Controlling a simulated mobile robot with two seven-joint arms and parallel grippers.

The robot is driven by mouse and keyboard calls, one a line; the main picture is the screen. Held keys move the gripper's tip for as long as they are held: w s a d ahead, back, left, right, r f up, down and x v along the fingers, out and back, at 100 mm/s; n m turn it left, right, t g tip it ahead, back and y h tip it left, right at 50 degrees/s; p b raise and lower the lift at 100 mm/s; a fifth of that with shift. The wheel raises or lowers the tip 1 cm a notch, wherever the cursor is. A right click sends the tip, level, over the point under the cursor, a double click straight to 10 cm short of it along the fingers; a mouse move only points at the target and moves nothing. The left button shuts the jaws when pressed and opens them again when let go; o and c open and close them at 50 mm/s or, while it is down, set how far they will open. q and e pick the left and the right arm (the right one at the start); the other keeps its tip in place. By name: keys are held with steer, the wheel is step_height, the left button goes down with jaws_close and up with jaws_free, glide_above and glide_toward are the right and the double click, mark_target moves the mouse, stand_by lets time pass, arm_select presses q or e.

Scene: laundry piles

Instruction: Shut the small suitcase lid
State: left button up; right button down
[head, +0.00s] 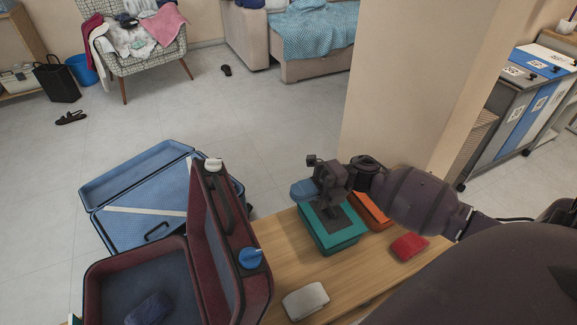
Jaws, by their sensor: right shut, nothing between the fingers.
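A dark red suitcase (137,253) stands open at the lower left, and its lid (238,228) is raised nearly upright on its right side. A dark blue folded cloth (149,308) lies inside it. A blue suitcase (88,194) lies open behind it, with light straps across its lining. I cannot tell for sure which one the task calls small. My right gripper (337,212) is shut and empty over a teal box (340,240), to the right of the red lid and apart from it. Whether it touches the box is unclear. My left gripper is out of view.
The wooden table (285,260) holds an orange box (371,213), a red item (409,247) and a pale grey case (305,301). A blue item (303,191) shows beside my right gripper. A beige pillar (410,90) rises behind my right arm.

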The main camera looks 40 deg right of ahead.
mark_target(247, 221)
steer(key=x, duration=1.2)
steer(key=shift+w+a+r, duration=0.1)
